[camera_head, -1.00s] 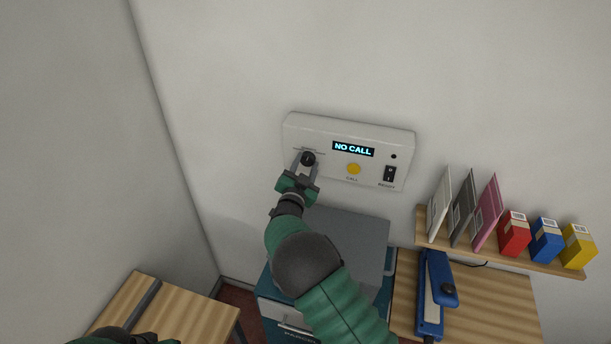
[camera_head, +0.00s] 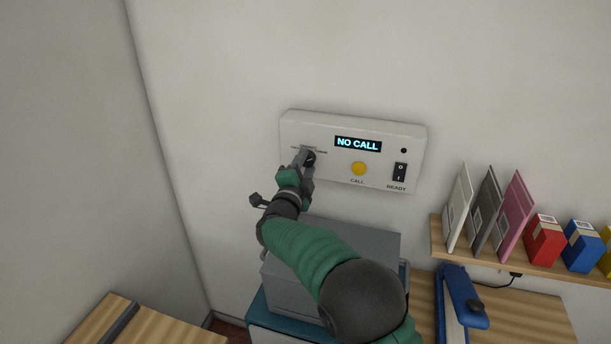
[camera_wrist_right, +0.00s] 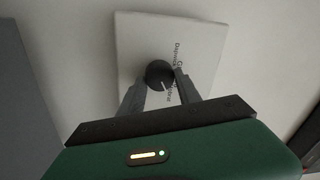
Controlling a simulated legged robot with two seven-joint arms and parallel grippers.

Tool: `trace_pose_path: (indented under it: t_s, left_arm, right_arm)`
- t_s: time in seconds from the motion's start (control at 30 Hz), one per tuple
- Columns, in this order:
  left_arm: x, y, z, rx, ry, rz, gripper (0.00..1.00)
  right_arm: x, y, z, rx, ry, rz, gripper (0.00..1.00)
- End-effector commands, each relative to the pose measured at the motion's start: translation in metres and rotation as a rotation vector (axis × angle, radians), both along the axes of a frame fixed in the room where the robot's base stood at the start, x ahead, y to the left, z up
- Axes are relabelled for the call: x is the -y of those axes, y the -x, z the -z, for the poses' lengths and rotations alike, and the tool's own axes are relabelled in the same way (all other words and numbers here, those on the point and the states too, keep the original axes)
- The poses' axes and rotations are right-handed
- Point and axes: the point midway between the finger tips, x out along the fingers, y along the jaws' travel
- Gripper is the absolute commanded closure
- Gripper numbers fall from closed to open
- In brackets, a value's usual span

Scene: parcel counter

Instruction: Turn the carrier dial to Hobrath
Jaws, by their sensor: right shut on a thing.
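The white call panel (camera_head: 385,182) is on the wall, with a lit display (camera_head: 358,144) reading "NO CALL". The black carrier dial (camera_head: 310,157) is at its left end. My right gripper (camera_head: 305,160) is shut on the dial, a finger on each side. My left gripper is not in view.
A yellow call button (camera_head: 359,169) and a black ready switch (camera_head: 400,172) are on the same panel. A grey box (camera_head: 350,240) is below. A shelf (camera_head: 475,262) with envelopes and small boxes is at the right, above a blue tool (camera_head: 462,300).

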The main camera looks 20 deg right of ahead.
Motion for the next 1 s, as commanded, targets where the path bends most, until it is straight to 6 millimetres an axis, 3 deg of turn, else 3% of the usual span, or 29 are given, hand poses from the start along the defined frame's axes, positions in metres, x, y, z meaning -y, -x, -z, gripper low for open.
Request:
trace_pose_path:
  t_s: [0.6, 0.63, 0.77, 1.0]
  left_arm:
    - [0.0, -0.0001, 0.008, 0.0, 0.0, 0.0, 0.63]
    - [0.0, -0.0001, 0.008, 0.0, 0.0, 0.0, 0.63]
    - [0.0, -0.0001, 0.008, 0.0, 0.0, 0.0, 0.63]
    - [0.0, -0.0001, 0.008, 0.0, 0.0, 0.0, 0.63]
  right_arm:
    - [-0.0014, -0.0007, 0.0004, 0.022, -0.036, -0.004, 1.0]
    - [-0.0014, -0.0006, 0.0003, 0.022, -0.036, -0.004, 0.56]
    - [-0.001, -0.0005, 0.0002, 0.023, -0.036, -0.003, 0.39]
    - [-0.0006, 0.0013, -0.0013, 0.025, -0.035, -0.001, 0.38]
